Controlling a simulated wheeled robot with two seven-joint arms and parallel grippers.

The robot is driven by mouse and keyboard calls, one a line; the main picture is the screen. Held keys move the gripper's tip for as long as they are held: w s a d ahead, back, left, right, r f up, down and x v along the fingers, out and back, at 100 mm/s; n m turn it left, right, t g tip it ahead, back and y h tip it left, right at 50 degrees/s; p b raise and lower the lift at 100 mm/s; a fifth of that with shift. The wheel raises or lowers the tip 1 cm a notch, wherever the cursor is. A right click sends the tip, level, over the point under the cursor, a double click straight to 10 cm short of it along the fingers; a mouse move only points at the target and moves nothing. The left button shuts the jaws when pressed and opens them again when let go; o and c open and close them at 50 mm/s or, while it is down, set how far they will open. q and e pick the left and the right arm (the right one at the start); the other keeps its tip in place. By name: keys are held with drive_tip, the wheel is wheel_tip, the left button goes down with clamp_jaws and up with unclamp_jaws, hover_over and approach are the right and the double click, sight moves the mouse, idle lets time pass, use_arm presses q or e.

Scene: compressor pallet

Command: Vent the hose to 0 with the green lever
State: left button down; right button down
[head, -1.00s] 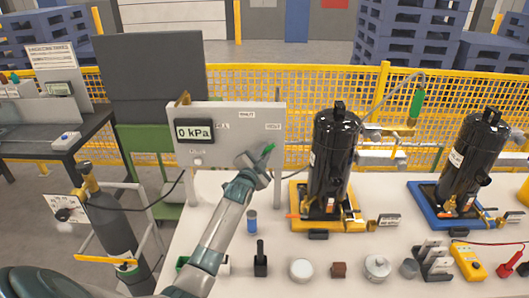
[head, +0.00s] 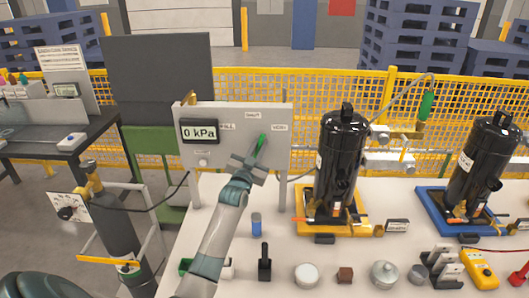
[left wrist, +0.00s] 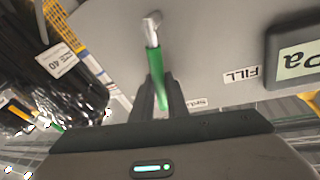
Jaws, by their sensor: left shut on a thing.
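The green lever (head: 261,142) is on the grey panel (head: 220,162) and points up and slightly right, between the top label and the right-hand label. The panel's display (head: 199,132) reads 0 kPa. My left gripper (head: 252,164) is at the lever, shut on its green handle. In the left wrist view the green handle (left wrist: 156,72) runs between the fingers (left wrist: 160,100), with its metal end beyond them. A hose (head: 300,178) shows between the panel and the black compressor (head: 343,150). My right gripper is not in view.
The compressor stands on a yellow base (head: 306,222) right of the panel. A second one (head: 487,155) stands on a blue base. Small parts and a blue cylinder (head: 256,228) sit on the white table. A gas bottle (head: 112,225) stands at the left.

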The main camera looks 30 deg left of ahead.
use_arm(q)
drive_tip(key=shift+s+a+r+n+y+b, duration=0.1)
drive_tip(key=shift+s+a+n+y+b, duration=0.2)
drive_tip(key=shift+n, duration=0.35)
drive_tip(key=shift+s+a+n+y+b, duration=0.1)
drive_tip(key=shift+a+n, duration=0.25)
drive_tip(key=shift+n, duration=0.35)
drive_tip(key=shift+s+a+r+n+y+b, duration=0.1)
drive_tip(key=shift+s+a+n+y+b, duration=0.2)
drive_tip(key=shift+n, duration=0.35)
drive_tip(key=c, duration=1.7)
unclamp_jaws()
drive_tip(key=shift+w, duration=0.1)
drive_tip(key=shift+c, duration=0.2)
drive_tip(key=shift+f, duration=0.1)
drive_tip(key=b+v, duration=0.4)
drive_tip(key=v, duration=1.3)
drive_tip(key=shift+s, duration=0.25)
drive_tip(key=shift+f, duration=0.25)
